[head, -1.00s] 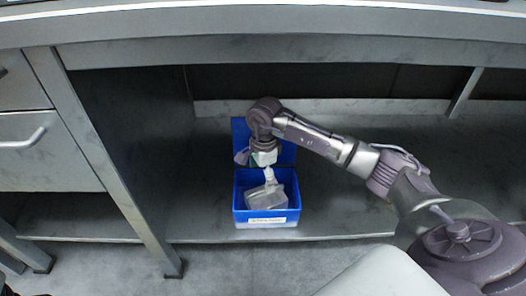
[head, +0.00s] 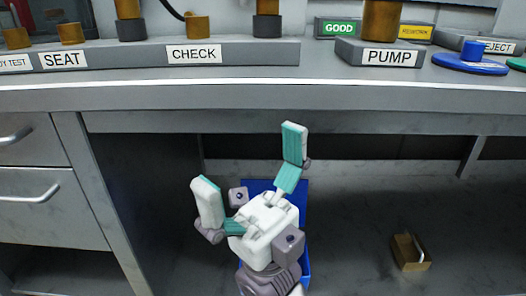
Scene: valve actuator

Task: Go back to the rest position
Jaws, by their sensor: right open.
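My right gripper (head: 249,158) is raised in the lower middle of the head view, pointing up towards the worktop's front edge. Its two teal and white fingers are spread wide, with nothing between them. Behind it is a blue bin (head: 302,204) on the lower shelf. The gripper and wrist cover most of the bin, so its contents are hidden. My left gripper is not in view.
The worktop's front edge (head: 400,98) runs across above the gripper. On it stand stations marked SEAT, CHECK and PUMP (head: 390,57). A small brown box (head: 410,252) sits on the shelf at right. Drawers (head: 45,205) stand at left.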

